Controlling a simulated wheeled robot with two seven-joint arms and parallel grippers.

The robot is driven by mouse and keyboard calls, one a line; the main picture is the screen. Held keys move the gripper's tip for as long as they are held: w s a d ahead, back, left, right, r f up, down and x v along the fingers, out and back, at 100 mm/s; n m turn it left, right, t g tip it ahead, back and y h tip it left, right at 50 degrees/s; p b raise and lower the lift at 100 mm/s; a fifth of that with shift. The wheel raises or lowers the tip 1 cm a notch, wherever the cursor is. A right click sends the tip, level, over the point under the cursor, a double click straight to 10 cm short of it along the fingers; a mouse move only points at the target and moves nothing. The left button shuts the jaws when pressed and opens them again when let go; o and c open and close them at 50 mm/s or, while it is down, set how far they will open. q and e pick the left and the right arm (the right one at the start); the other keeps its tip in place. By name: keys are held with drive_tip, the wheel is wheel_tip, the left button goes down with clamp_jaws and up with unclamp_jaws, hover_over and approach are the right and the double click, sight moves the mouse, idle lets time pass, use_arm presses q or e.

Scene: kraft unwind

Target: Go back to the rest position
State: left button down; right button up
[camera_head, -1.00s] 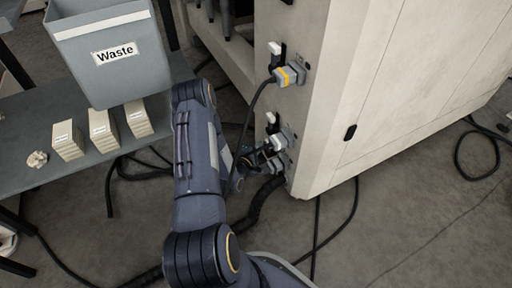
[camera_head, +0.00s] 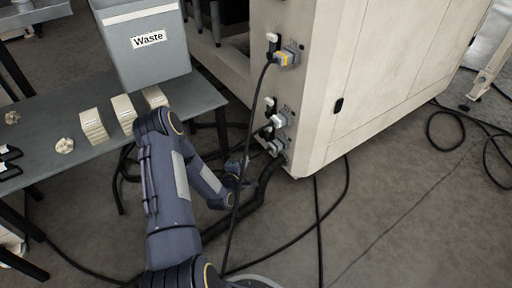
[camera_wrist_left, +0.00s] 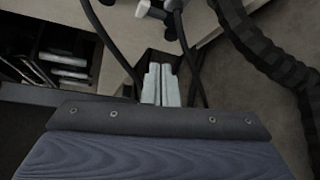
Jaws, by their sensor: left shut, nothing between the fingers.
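My left gripper (camera_head: 238,170) is shut and empty. It is low in front of the machine's corner, beside the hanging black cable and left of the lower plugs. Its two pale fingers (camera_wrist_left: 161,84) lie together in the left wrist view. My left arm bends up and over from the bottom of the head view, and partly hides the area by the bench. My right gripper is not in view.
The cream machine cabinet (camera_head: 330,80) has a yellow-banded plug (camera_head: 285,57) above lower grey plugs (camera_head: 278,119). Black cables hang and loop on the floor. A grey bench (camera_head: 60,120) carries a Waste bin (camera_head: 150,60) and small labelled stacks (camera_head: 93,126). Open floor lies at right.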

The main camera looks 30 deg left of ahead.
use_arm(q)
drive_tip(key=s+d+r+m+g+h+p, duration=0.1)
drive_tip(key=s+d+r+m+g, duration=0.3)
drive_tip(key=r, duration=0.7)
drive_tip(key=d+r+m+h+p, duration=0.1)
drive_tip(key=d+r+m+h, duration=0.1)
drive_tip(key=r+m, duration=0.7)
drive_tip(key=s+d+r+m+g+h+p, duration=0.1)
drive_tip(key=s+d+r+m+g, duration=0.2)
drive_tip(key=s, duration=0.6)
drive_tip(key=s+d+r+m+h+p, duration=0.1)
drive_tip(key=s+d+r+m+h, duration=0.15)
drive_tip(key=s+d+r, duration=0.4)
drive_tip(key=s+d+r+m+g+h+p, duration=0.1)
drive_tip(key=s+d+r+m+g, duration=0.2)
drive_tip(key=s, duration=0.7)
wheel_tip(320, 180, up, 37)
drive_tip(key=p, duration=3.7)
drive_tip(key=shift+s+m+t+p, duration=0.3)
drive_tip(key=shift+m, duration=0.05)
drive_tip(key=shift+d+f+y, duration=0.1)
drive_tip(key=shift+f+y, duration=0.05)
drive_tip(key=shift+y, duration=0.1)
drive_tip(key=c, duration=2.1)
unclamp_jaws()
